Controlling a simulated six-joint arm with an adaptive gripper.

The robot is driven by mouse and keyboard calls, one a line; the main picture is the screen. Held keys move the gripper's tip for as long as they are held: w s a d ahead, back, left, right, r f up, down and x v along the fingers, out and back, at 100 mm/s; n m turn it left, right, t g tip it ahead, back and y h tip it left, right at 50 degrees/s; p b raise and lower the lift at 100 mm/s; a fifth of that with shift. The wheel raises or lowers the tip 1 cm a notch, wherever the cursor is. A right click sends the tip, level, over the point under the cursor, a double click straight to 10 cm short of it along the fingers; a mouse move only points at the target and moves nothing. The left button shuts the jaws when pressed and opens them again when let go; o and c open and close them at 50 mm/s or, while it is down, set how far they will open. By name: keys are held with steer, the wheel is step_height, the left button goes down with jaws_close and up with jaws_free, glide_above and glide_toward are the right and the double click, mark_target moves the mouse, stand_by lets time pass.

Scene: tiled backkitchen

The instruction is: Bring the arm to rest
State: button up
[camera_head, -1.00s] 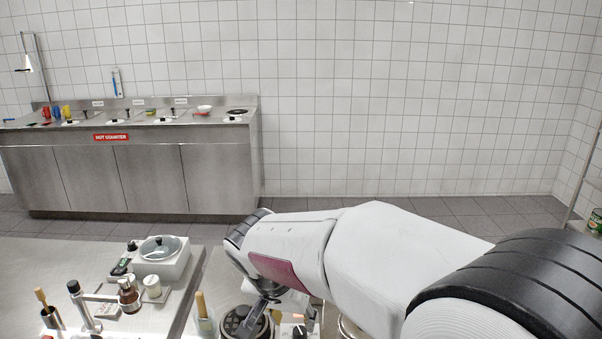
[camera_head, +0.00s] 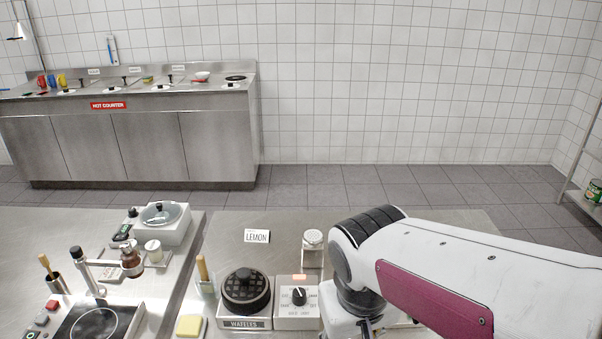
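My arm (camera_head: 470,262) reaches in from the right edge, white with a dark red panel and a black ribbed joint. Its wrist points down over the right-hand steel table. My gripper (camera_head: 368,330) is only partly in view at the bottom edge, below the wrist. Its fingertips are cut off or hidden, so I cannot see whether it is open or holds anything. The waffle maker (camera_head: 246,290) and the white dial box (camera_head: 298,304) stand to the left of the wrist, apart from it.
A yellow sponge (camera_head: 190,326) lies at the front left. The table's back right (camera_head: 450,216) is bare.

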steer(key=s+d+r+m+t, duration=0.2)
steer(key=s+d+r+t, duration=0.1)
steer(key=s+d, duration=0.6)
steer(key=shift+s+r+m, duration=0.3)
steer(key=shift+r+m, duration=0.1)
steer(key=shift+r, duration=0.3)
steer(key=shift+d, duration=0.1)
stand_by(2.3)
